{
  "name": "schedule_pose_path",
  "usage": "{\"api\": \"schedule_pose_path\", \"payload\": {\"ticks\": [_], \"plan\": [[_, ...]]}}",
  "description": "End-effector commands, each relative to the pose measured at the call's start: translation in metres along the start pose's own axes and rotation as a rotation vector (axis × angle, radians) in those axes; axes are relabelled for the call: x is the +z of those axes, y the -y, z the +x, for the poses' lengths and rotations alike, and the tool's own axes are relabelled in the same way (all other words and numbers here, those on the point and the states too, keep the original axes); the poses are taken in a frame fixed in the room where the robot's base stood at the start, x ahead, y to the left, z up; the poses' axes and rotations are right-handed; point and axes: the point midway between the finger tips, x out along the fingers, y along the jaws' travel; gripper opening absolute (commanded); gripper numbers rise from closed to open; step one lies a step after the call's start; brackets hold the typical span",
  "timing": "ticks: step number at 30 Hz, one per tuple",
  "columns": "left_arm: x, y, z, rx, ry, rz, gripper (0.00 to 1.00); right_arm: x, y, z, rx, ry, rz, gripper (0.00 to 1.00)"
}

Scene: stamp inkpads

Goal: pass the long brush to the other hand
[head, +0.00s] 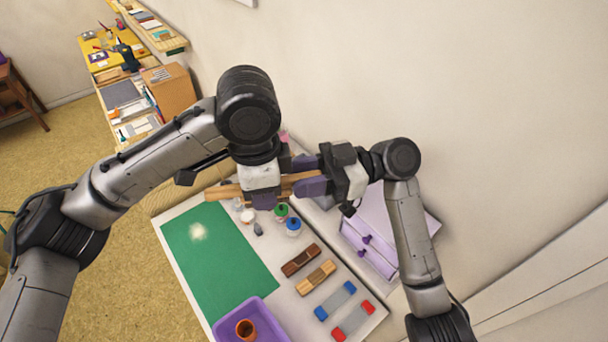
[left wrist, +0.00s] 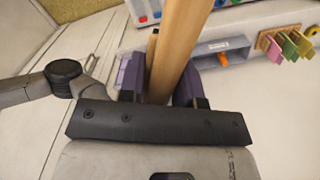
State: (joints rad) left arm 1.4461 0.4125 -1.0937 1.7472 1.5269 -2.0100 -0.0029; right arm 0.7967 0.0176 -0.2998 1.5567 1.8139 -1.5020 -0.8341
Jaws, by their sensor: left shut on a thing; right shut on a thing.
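The long brush is a wooden bar (head: 225,192) held level above the table in the head view. My left gripper (head: 264,200) points down and is shut around its middle. My right gripper (head: 307,177) comes from the right and is shut on the brush's right end. The two grippers are close beside each other. In the left wrist view the wooden shaft (left wrist: 182,38) runs up between the purple fingers of my left gripper (left wrist: 172,85). The brush's bristles cannot be made out.
Below lies a table with a green mat (head: 215,250), a purple tray (head: 262,315) holding an orange-brown cup (head: 246,330), small ink bottles (head: 293,227) and several stamp blocks (head: 316,277). A lilac drawer box (head: 370,245) stands at the right. The wall is close behind.

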Motion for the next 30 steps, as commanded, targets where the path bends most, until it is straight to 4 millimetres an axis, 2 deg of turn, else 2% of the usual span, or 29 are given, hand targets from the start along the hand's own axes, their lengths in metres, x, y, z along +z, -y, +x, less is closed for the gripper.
{"api": "schedule_pose_path", "payload": {"ticks": [1,3,4,13,23,30], "plan": [[0.000,0.000,0.000,0.000,0.000,0.000,0.07,0.000,0.000,0.000,0.000,0.000,0.000,0.16],[0.000,0.000,0.000,0.000,0.000,0.000,0.07,0.000,0.000,0.000,0.000,0.000,0.000,0.09],[0.000,0.000,0.000,0.000,0.000,0.000,0.32,0.000,0.000,0.000,0.000,0.000,0.000,0.07],[0.000,0.000,0.000,0.000,0.000,-0.001,0.61,0.000,0.000,0.000,0.000,0.000,0.000,0.07],[0.000,0.001,-0.006,-0.002,-0.001,-0.001,0.61,0.000,0.000,0.000,0.000,0.000,0.000,0.07],[0.000,0.001,-0.044,-0.006,-0.001,-0.002,0.61,0.000,0.000,0.000,0.000,0.000,0.000,0.07]]}}
